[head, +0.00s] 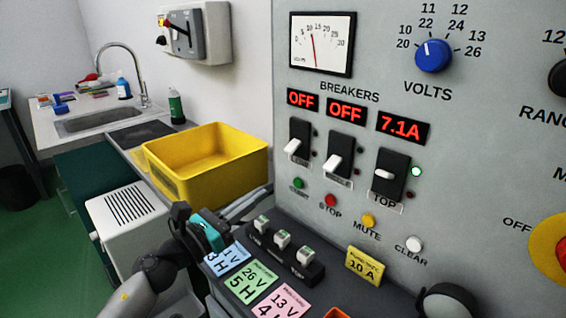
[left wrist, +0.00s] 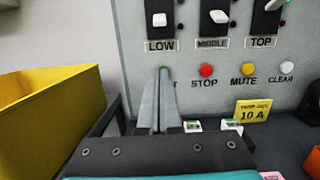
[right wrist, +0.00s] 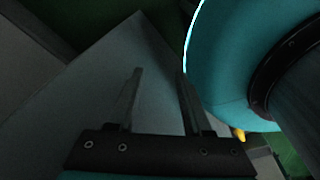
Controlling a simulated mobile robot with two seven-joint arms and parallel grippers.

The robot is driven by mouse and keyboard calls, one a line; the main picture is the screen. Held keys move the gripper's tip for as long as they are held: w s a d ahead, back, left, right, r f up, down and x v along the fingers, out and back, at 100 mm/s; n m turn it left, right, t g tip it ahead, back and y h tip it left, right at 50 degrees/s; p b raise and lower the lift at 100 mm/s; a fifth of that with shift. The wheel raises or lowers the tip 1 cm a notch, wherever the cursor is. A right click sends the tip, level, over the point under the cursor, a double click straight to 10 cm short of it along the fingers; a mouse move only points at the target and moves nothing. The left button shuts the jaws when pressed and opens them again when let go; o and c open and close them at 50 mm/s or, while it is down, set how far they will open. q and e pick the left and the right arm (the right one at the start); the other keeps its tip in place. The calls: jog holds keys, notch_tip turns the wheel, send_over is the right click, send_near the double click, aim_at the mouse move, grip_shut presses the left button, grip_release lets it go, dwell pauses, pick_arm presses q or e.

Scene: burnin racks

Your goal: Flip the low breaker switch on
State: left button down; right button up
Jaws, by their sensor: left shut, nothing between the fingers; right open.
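The low breaker switch (head: 299,141) is the leftmost of three on the grey panel, with its white lever pointing down and a red OFF display (head: 302,99) above it. In the left wrist view its lever (left wrist: 159,19) sits above the LOW label (left wrist: 161,46). My left gripper (left wrist: 163,72) is shut and empty, its tips below that label and in front of the green START button, which is mostly hidden. My right gripper (right wrist: 160,73) is open and empty, away from the panel.
The middle breaker (head: 338,160) also reads OFF; the top breaker (head: 391,172) reads 7.1A beside a lit green lamp. STOP (head: 330,200), MUTE (head: 369,220) and CLEAR (head: 414,244) buttons sit below. A yellow bin (head: 203,188) stands left of the panel.

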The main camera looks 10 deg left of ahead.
aim_at(300, 166)
pick_arm(q)
jog(key=shift+f+m, duration=0.1)
jog(key=shift+m, duration=0.2)
jog(key=x, duration=1)
jog(key=shift+d, duration=0.15)
jog(key=r+p, duration=0.1)
jog(key=s+r+p, duration=0.1)
jog(key=a+r+p, duration=0.1)
jog(key=shift+s+r, duration=0.25)
jog(key=shift+s, duration=0.05)
jog(key=shift+a, duration=0.1)
pick_arm(e)
jog(key=shift+g, duration=0.3)
jog(key=s+a+r, duration=0.2)
jog(key=s+a, duration=0.1)
jog(key=shift+s+r, duration=0.25)
jog(key=shift+r, duration=0.1)
jog(key=shift+w+d, duration=0.1)
jog(key=shift+w, duration=0.05)
